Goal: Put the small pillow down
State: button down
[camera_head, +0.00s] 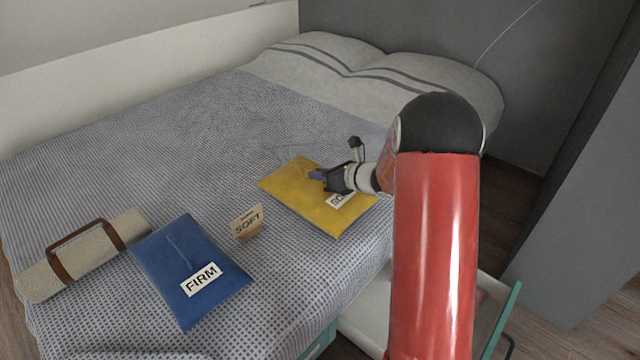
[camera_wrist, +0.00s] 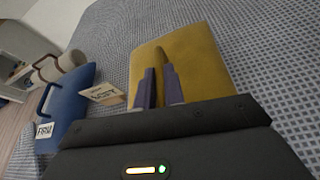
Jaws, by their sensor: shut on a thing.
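The small yellow pillow (camera_head: 300,190) is over the bed's right side. It has a white label, partly hidden by my gripper, with "SO" readable. My gripper (camera_head: 318,174) is shut on the yellow pillow near its middle. In the wrist view the purple fingertips (camera_wrist: 158,72) pinch a raised ridge of the pillow (camera_wrist: 195,50). The pillow looks level and close to the bedspread; I cannot tell whether it touches. A blue pillow (camera_head: 175,262) labelled FIRM lies on the bed at the front left.
A small tan card reading SOFT (camera_head: 247,222) stands on the bed (camera_head: 190,130) between the two pillows. A beige roll with a brown handle (camera_head: 80,255) lies left of the blue pillow. Striped large pillows (camera_head: 330,75) fill the head end. The bed's middle is clear.

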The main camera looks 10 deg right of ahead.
aim_at(318, 183)
jog(key=shift+f, duration=1.65)
jog(key=c, duration=1.5)
grip_release()
